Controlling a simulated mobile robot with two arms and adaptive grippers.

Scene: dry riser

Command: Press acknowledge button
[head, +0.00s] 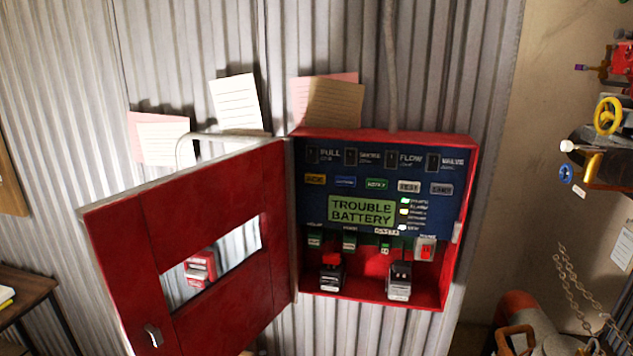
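A red alarm panel box (468,185) is fixed to the corrugated wall, with its red door (215,185) swung open to the left. Its dark blue face holds a row of coloured buttons: an orange one (315,180), a blue one (346,182), a green one (377,184) and two grey ones, the left (409,187) and the right (441,189). Their labels are too small to read surely, so I cannot tell which is acknowledge. A green display (361,211) below reads "TROUBLE BATTERY". Small lights glow beside it. Neither of my grippers is in view.
Two dark batteries or blocks (399,282) (331,274) stand in the box bottom. The door has a window and a latch (153,336). Paper notes (238,103) hang above. Valves with a yellow handwheel (608,115), chains and pipes crowd the right. Space before the panel looks clear.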

